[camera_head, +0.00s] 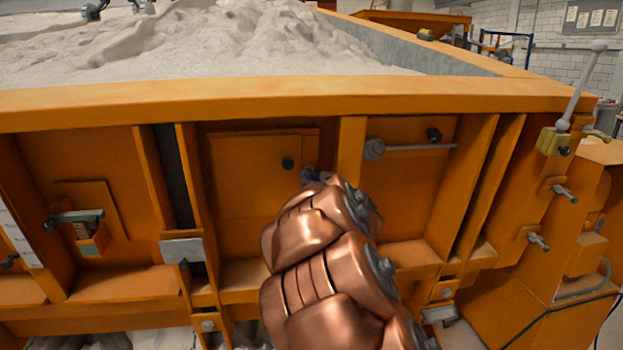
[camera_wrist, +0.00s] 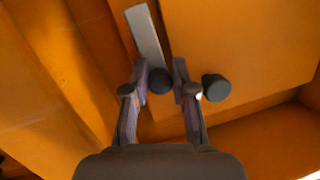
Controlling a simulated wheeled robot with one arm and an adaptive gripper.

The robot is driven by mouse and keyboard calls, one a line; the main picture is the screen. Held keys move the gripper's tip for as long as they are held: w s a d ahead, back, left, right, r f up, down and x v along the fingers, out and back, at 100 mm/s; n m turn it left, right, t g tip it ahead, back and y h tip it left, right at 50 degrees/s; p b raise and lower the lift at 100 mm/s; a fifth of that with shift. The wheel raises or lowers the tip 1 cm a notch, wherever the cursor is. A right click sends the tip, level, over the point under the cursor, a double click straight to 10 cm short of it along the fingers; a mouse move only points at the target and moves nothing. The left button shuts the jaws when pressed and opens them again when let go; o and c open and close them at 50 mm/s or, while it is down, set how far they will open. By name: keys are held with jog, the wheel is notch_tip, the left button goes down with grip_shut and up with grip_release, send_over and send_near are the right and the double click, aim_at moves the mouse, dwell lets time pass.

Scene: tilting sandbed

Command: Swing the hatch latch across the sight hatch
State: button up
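The hatch panel (camera_head: 245,180) is a flat orange plate in the middle bay, with a black knob (camera_head: 288,163) on its face. In the wrist view that panel (camera_wrist: 245,45) fills the upper right, and a black knob (camera_wrist: 215,88) stands just right of the fingers. A grey bar, which looks like the hatch latch (camera_wrist: 145,35), lies along the panel's edge. Its black end knob (camera_wrist: 160,80) is between my gripper's fingertips (camera_wrist: 160,71). The fingers are close to the knob, but whether both press on it is unclear. In the head view my copper arm hides most of the latch.
A grey rod (camera_head: 415,147) with a round pivot and a black knob (camera_head: 433,134) are in the bay to the right. Upright ribs (camera_head: 350,150) flank the hatch bay. A latch-like fitting (camera_head: 75,217) is at left. A lever (camera_head: 580,90) rises at far right.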

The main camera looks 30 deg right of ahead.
grip_shut()
